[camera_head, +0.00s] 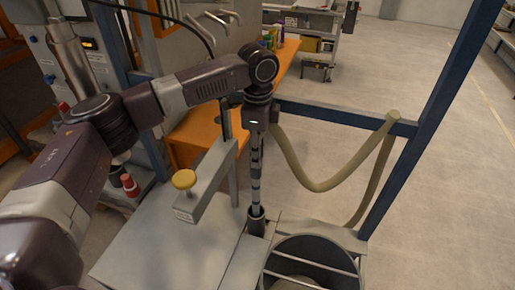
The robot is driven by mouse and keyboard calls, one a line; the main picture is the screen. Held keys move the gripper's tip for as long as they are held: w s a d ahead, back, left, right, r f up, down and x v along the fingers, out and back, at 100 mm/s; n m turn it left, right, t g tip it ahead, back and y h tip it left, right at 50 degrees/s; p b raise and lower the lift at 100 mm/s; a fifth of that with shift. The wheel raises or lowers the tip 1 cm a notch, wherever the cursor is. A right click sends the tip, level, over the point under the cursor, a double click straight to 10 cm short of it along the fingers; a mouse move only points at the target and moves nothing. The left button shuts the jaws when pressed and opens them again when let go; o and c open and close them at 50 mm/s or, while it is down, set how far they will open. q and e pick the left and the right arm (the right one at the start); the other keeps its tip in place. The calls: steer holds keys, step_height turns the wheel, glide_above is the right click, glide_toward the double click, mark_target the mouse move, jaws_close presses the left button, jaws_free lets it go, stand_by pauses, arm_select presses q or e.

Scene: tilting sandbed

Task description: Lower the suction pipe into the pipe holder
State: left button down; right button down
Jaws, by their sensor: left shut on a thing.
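My left gripper (259,112) points down and is shut on the upper end of the suction pipe. The suction pipe (256,170) is a thin, dark and grey banded tube that hangs about upright below the gripper. Its lower end meets a short dark cylinder, which looks like the pipe holder (256,224). The pipe's tip is hidden there, and how deep it sits I cannot tell. A beige hose (325,187) runs from near the gripper, sags, and rises over the blue frame. My right gripper is not in view.
A round barred opening (310,262) lies in front. Blue frame bars (340,114) cross behind and right. An orange bench (196,135) is behind. The floor at right is clear.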

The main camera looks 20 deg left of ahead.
arm_select(q)
steer(key=shift+f, duration=0.2)
steer(key=c, duration=1.5)
jaws_free()
steer(key=shift+c, duration=0.2)
step_height(320, 180, up, 12)
steer(key=shift+f, duration=0.1)
